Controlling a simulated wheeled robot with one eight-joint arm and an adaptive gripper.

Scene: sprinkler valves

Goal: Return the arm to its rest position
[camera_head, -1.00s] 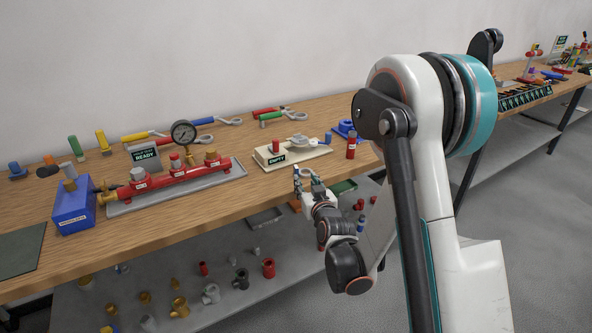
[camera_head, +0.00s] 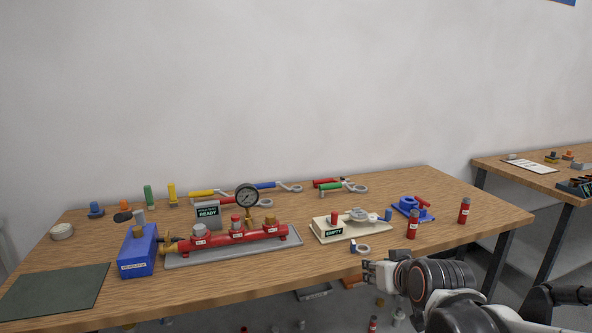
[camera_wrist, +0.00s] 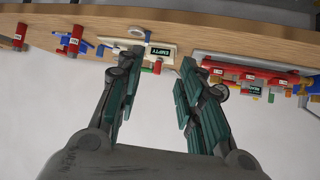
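My arm (camera_head: 440,280) shows at the lower right of the head view, low at the bench's front edge. My gripper (camera_head: 378,272) points left there, just in front of the wooden bench (camera_head: 330,270). In the wrist view my gripper (camera_wrist: 158,70) has its two dark green-padded fingers spread wide apart, with nothing between them. The bench shows upside down beyond the fingertips, with the EMPTY tray (camera_wrist: 165,50) behind the gap.
On the bench stand a red valve manifold (camera_head: 240,236) with a gauge (camera_head: 248,196), a blue box (camera_head: 138,252), the cream EMPTY tray (camera_head: 322,229) and red cylinders (camera_head: 413,225). A second bench (camera_head: 520,178) is at the right. Small fittings lie below the bench.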

